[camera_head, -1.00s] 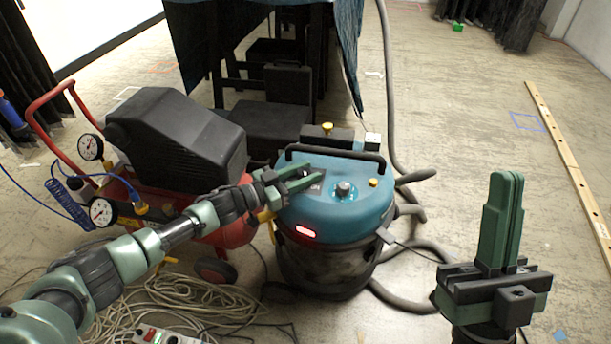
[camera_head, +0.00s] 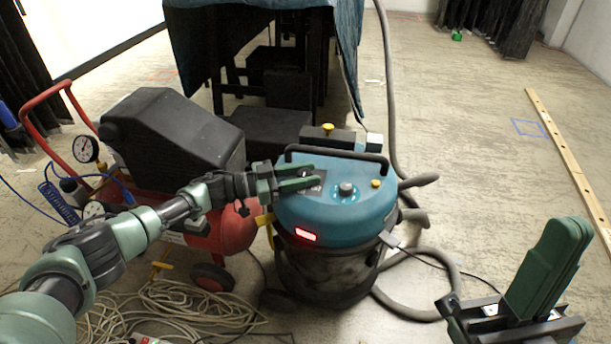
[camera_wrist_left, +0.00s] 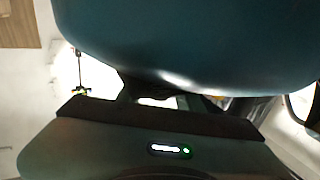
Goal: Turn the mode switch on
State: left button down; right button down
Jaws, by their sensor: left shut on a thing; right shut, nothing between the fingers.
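The blue vacuum (camera_head: 340,215) stands on the floor in the middle of the head view, with a glowing red light (camera_head: 305,234) on its front. The mode switch appears to be at the black plate (camera_head: 318,189) on the left of its lid; the switch itself is mostly hidden by my fingers. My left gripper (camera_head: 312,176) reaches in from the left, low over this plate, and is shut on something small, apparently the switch. Its position, on or off, cannot be told. My right gripper (camera_head: 570,232) is shut and empty, at the lower right, away from the vacuum.
A grey round knob (camera_head: 346,189) and a yellow button (camera_head: 376,184) sit on the lid beside my left fingers, with a black handle (camera_head: 330,154) behind. A red compressor (camera_head: 231,230) stands close left. Hoses and coiled cable lie around. The floor at right is mostly clear.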

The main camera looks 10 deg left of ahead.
aim_at(297, 176)
pick_arm(q)
jog(key=c, duration=0.9)
grip_release()
jog(key=shift+c, duration=0.2)
jog(key=p+v, duration=0.2)
jog(key=v, duration=0.5)
jog(key=shift+s+a, duration=0.1)
jog(key=shift+a, duration=0.2)
jog(key=shift+a, duration=0.1)
